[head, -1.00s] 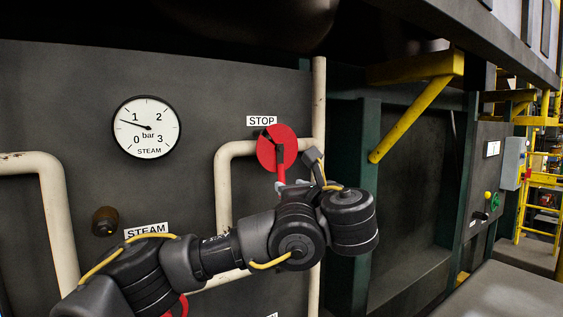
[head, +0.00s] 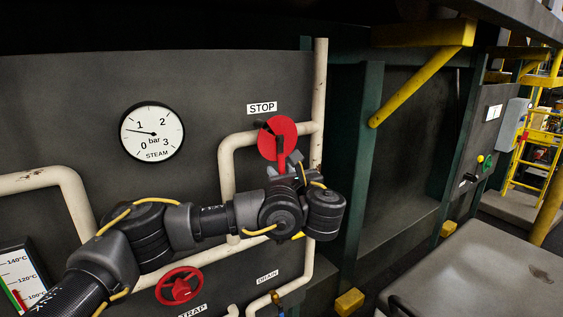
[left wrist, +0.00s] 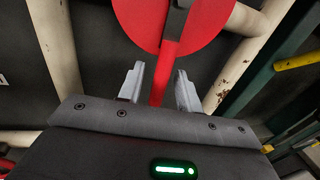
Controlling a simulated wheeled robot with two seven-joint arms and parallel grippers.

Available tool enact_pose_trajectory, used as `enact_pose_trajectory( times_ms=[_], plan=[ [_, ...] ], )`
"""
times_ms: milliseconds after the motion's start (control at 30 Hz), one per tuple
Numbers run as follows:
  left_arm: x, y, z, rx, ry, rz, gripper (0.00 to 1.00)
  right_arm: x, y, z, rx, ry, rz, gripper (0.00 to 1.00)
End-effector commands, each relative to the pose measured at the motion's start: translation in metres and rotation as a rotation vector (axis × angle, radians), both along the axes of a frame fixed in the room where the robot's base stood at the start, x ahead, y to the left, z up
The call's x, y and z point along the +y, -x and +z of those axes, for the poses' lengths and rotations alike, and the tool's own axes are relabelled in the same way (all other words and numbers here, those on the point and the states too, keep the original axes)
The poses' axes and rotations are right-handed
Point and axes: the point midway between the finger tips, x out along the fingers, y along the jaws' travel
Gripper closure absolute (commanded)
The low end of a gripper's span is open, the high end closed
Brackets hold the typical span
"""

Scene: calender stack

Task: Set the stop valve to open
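The stop valve (head: 270,138) is a red disc on a pale pipe, under the label STOP (head: 262,108). Its red lever (head: 281,161) points down from the disc. A dark bar lies across the disc. My left gripper (head: 286,170) is just below the disc at the lever. In the left wrist view, the two grey fingers of my left gripper (left wrist: 160,86) stand apart, one on each side of the red lever (left wrist: 166,62). Gaps show between the fingers and the lever. The red disc (left wrist: 205,18) fills the top of that view. My right gripper is not in view.
A steam gauge (head: 152,132) is on the dark panel at left. Pale pipes (head: 226,170) run around the valve. A red handwheel (head: 180,286) is below my left arm. A yellow brace (head: 420,88) and a grey flat surface (head: 490,275) are at right.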

Motion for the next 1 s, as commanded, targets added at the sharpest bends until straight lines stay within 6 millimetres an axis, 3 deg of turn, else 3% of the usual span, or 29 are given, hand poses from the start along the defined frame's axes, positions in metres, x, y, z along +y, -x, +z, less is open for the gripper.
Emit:
enact_pose_trajectory(
  times_ms=[367,633,1000],
  plan=[
    [0.0021,-0.0050,0.0000,0.000,0.001,-0.001,0.65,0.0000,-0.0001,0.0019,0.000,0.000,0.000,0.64],
    [0.0021,-0.0049,0.0002,0.000,0.001,-0.001,1.00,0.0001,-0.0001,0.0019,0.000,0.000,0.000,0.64],
    [0.0017,-0.0076,-0.0017,-0.006,0.008,0.000,1.00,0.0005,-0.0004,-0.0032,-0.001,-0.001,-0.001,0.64]
  ],
)
